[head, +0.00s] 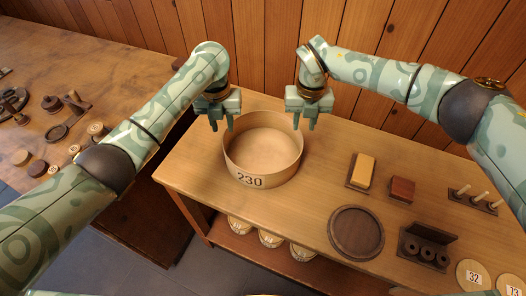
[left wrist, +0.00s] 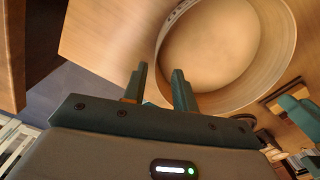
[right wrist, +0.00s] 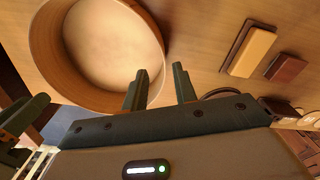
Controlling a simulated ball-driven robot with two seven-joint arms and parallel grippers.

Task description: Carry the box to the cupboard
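The box is a round, open wooden box (head: 250,176) marked 230, standing on the wooden table near its left end; it looks empty. It also shows in the left wrist view (left wrist: 276,62) and the right wrist view (right wrist: 50,60). I cannot tell whether either touches the box. No cupboard is clearly seen.
On the table to the right are a yellow block (head: 362,170), a red-brown block (head: 402,190), a dark round tray (head: 356,257), a dark holder (head: 428,246) and a peg rack (head: 473,200). Round boxes (head: 240,225) stand on the shelf below. Another table (head: 100,65) holds turned pieces.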

